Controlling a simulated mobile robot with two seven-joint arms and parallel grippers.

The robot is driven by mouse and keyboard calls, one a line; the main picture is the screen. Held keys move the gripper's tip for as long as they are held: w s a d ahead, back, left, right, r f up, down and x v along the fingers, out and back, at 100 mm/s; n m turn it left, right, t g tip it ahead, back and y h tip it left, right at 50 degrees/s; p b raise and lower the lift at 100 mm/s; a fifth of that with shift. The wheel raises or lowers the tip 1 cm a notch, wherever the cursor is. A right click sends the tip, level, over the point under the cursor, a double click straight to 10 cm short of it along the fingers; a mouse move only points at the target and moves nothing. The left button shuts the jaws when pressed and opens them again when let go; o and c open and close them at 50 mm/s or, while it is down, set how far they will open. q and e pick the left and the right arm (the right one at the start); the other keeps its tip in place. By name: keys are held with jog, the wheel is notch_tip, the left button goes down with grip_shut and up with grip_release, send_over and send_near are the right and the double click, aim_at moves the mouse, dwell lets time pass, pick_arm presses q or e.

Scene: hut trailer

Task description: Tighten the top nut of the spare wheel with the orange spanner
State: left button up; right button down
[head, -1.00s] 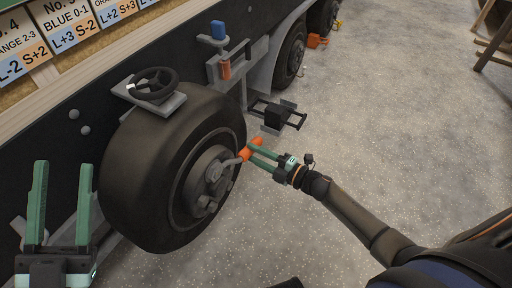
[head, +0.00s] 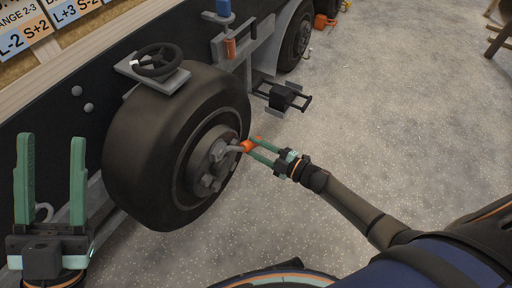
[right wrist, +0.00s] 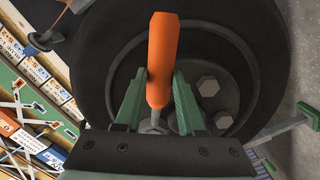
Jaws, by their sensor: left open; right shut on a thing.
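The spare wheel (head: 150,150) stands upright against the dark trailer side, its grey hub facing right. My right gripper (head: 251,147) is shut on the orange handle of the spanner (head: 246,146) beside the hub. The spanner's grey end reaches the upper part of the hub; whether it sits on the top nut I cannot tell. In the right wrist view the orange spanner handle (right wrist: 161,60) stands between the green fingers, and its grey end is partly hidden. Hex nuts (right wrist: 208,86) show to the right of it. My left gripper (head: 50,140) is open and empty, left of the wheel.
A black handwheel (head: 157,62) on a grey bracket sits above the tyre. A black step-like part (head: 284,97) juts from the trailer beyond the wheel. Another wheel (head: 296,38) is farther back.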

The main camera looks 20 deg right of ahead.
pick_arm(q)
jog(key=shift+w+f, duration=0.15)
pick_arm(e)
jog(key=shift+w+d+r+n, duration=0.1)
jog(key=shift+r+n, duration=0.2)
jog(key=shift+r, duration=0.05)
jog(key=shift+p+v, duration=0.4)
jog(key=shift+v, duration=0.85)
pick_arm(q)
notch_tip(320, 180, up, 2)
jog(key=shift+r+p, duration=0.1)
jog(key=shift+p, duration=0.5)
pick_arm(e)
jog(key=v, duration=0.6)
jog(key=shift+w+d+f, duration=0.15)
jog(key=shift+d+f, duration=0.05)
jog(key=shift+d, duration=0.05)
